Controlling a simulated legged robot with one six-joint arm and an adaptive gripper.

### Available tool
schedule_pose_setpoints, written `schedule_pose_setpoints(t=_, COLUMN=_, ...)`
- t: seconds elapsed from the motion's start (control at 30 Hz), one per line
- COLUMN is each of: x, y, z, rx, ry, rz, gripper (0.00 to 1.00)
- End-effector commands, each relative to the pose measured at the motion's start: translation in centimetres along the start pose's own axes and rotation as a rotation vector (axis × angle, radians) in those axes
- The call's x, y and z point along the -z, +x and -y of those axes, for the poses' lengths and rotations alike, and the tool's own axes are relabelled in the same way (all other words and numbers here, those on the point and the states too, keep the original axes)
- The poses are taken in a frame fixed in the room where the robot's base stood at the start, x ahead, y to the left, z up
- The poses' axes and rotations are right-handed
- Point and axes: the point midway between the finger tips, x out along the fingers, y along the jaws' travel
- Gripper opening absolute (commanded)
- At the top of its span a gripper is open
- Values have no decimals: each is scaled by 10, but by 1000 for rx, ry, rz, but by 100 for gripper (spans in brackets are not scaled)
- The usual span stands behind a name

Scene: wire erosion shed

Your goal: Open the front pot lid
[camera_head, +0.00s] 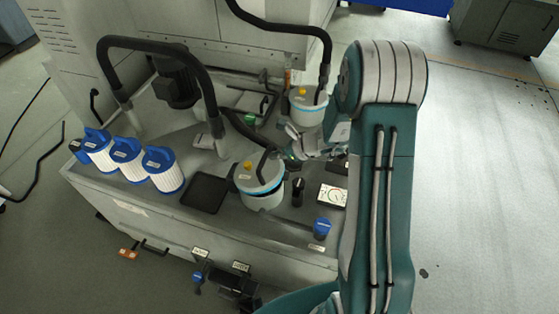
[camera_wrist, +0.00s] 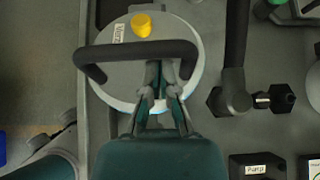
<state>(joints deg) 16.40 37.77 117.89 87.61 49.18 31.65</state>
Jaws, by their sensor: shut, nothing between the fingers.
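The front pot (camera_head: 264,200) is a pale round pot on the grey bench. Its whitish lid (camera_head: 249,181) has a yellow knob (camera_head: 248,165) and a black bar handle (camera_head: 264,160). The gripper (camera_head: 288,158) also shows right of the lid.
A similar rear pot (camera_head: 308,112) stands farther back. Blue-capped filter cartridges (camera_head: 132,166) line the left edge, beside a black tray (camera_head: 205,193). A gauge (camera_head: 333,195), a black knob (camera_head: 298,190) and a blue valve (camera_head: 321,228) stand to the right. Black hoses arch over the bench.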

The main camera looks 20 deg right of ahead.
Motion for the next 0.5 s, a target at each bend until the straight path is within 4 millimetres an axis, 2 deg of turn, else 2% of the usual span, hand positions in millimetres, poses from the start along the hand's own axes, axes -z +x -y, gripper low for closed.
schedule_pose_setpoints(t=0.03, x=-10, y=0, z=0, rx=0, ry=-11, rz=-31, gripper=0)
schedule_pose_setpoints(t=0.1, x=-18, y=0, z=0, rx=1, ry=-9, rz=-77, gripper=0)
schedule_pose_setpoints(t=0.5, x=-58, y=8, z=0, rx=4, ry=-12, rz=-317, gripper=0)
